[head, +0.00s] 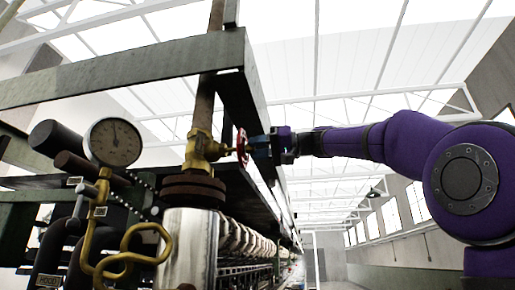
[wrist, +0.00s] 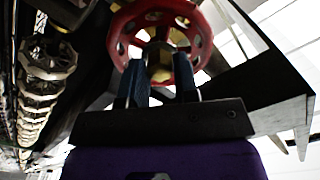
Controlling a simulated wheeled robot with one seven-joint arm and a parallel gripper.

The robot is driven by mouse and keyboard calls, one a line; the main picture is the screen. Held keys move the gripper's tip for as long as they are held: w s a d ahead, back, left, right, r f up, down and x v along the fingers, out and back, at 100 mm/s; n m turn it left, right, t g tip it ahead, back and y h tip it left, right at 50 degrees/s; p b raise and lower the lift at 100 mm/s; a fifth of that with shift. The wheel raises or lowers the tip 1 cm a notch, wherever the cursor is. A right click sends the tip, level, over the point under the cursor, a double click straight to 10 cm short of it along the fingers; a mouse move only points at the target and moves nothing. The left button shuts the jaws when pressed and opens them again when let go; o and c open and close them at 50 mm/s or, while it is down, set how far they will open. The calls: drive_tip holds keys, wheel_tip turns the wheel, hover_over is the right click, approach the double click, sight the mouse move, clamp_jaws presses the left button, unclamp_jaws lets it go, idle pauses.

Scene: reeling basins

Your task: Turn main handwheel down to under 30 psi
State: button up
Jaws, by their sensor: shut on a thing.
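The main handwheel is a red wheel (head: 242,146) on a brass valve (head: 200,150) on the vertical pipe in the head view. In the wrist view the red handwheel (wrist: 118,28) fills the top middle, with yellowish brass at its hub. My gripper (head: 262,147) reaches it from the right. Its two blue fingers (wrist: 160,88) are shut on the handwheel, on its near side; the exact contact is partly hidden. A round pressure gauge (head: 114,142) stands left of the valve. Its needle points roughly upward, but the numbers are too small to read.
A dark steel beam frame (head: 130,68) runs above and behind the valve, close to my gripper. Curved brass pipes (head: 100,235) and a pale cylinder (head: 190,250) stand below. A row of grey handwheels (wrist: 45,68) recedes at left in the wrist view. The aisle at right is open.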

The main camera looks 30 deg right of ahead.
drive_tip(key=m, duration=2.1)
drive_tip(key=shift+m, duration=0.4)
drive_tip(key=o, duration=0.8)
drive_tip(key=c, duration=0.8)
drive_tip(key=m, duration=0.7)
drive_tip(key=o, duration=0.8)
